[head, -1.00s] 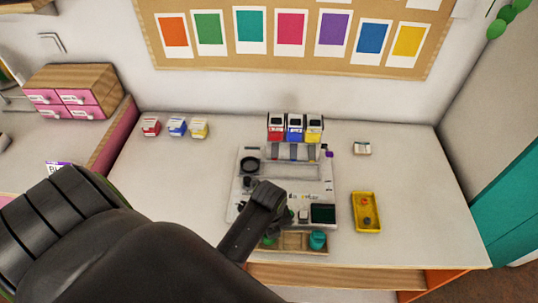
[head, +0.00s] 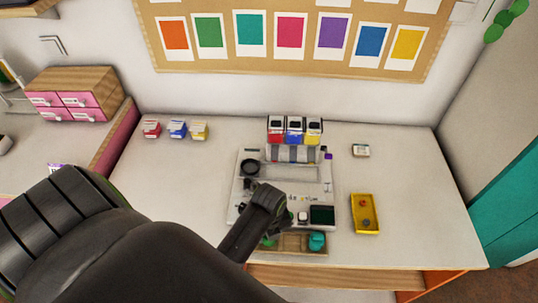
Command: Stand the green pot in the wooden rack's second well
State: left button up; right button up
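The wooden rack (head: 292,243) lies along the front edge of the grey-white board, near the table's front. A teal pot (head: 317,240) stands in its right end. A bit of a green pot (head: 268,241) shows at the rack's left part, mostly hidden by my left arm; I cannot tell which well it is over or whether it is seated. My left gripper (head: 272,231) points down at the green pot. Its fingers are too small and covered to tell whether they are shut on it. My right gripper is not in view.
The board (head: 242,172) holds a dark ring, a dark green square and red, blue and yellow bins at its back. A yellow tray (head: 376,226) with small pieces lies to the right. Small red, blue and yellow boxes stand back left. The table's right side is mostly clear.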

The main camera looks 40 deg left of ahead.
pick_arm(q)
jog(key=shift+f, duration=0.5)
dwell(0.3)
jog(key=shift+f+p, duration=0.3)
jog(key=shift+p, duration=0.2)
dwell(0.4)
jog(key=o, duration=1.6)
jog(key=shift+c, duration=0.2)
notch_tip(320, 180, up, 5)
jog(key=p, duration=0.6)
jog(key=shift+r, duration=1)
